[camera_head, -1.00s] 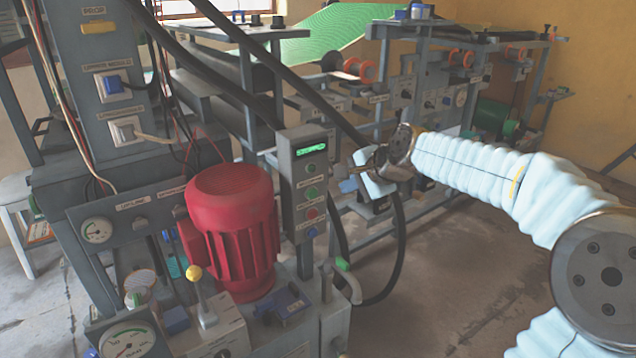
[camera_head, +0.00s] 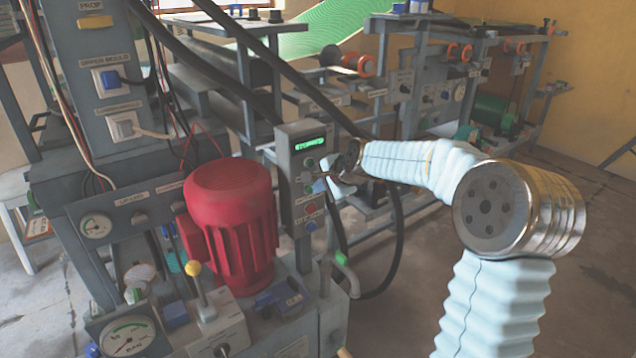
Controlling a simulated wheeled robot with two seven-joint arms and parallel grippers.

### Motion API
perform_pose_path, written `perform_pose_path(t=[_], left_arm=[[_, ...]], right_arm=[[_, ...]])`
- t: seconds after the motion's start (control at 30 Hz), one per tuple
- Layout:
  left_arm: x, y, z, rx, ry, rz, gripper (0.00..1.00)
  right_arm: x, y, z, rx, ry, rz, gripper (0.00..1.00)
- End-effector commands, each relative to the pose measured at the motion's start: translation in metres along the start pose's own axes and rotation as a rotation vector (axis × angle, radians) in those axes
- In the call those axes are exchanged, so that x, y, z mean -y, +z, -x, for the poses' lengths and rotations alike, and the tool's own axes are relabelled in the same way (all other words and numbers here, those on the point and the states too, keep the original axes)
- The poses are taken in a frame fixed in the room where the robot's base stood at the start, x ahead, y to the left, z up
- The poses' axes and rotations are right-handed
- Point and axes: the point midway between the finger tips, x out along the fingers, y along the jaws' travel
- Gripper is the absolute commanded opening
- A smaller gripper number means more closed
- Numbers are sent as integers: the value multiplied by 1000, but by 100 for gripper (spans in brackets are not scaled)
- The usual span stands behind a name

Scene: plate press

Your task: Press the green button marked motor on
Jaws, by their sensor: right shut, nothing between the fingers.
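A narrow grey control panel (camera_head: 292,185) stands upright behind and right of the red motor, with a lit green display (camera_head: 309,144) at its top. Below the display are an upper green button (camera_head: 309,163), a lower green button (camera_head: 308,189), a red button (camera_head: 310,208) and a blue button (camera_head: 310,226). The labels are too small to read, so I cannot tell which green button is marked motor on. My right gripper (camera_head: 327,172) is shut and empty, close to the panel's right side near the green buttons. Contact cannot be told. My left gripper is not in view.
The red motor (camera_head: 232,215) stands left of the panel. A lever with a yellow knob (camera_head: 193,268) and a pressure gauge (camera_head: 128,337) are in front. Black hoses (camera_head: 398,225) hang behind and right of the panel. Open floor (camera_head: 400,310) lies at the lower right.

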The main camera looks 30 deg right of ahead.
Motion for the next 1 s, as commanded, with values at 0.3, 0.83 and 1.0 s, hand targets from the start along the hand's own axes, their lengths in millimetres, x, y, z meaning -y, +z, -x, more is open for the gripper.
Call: perform_pose_path(t=[0.3, 0.83, 1.0], left_arm=[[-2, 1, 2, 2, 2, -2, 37], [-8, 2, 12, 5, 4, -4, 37], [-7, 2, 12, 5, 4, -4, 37]], right_arm=[[9, 0, -10, 0, 1, 1, 0], [22, 0, -23, -1, -4, 0, 0], [24, 0, -23, -1, -8, 1, 0]])
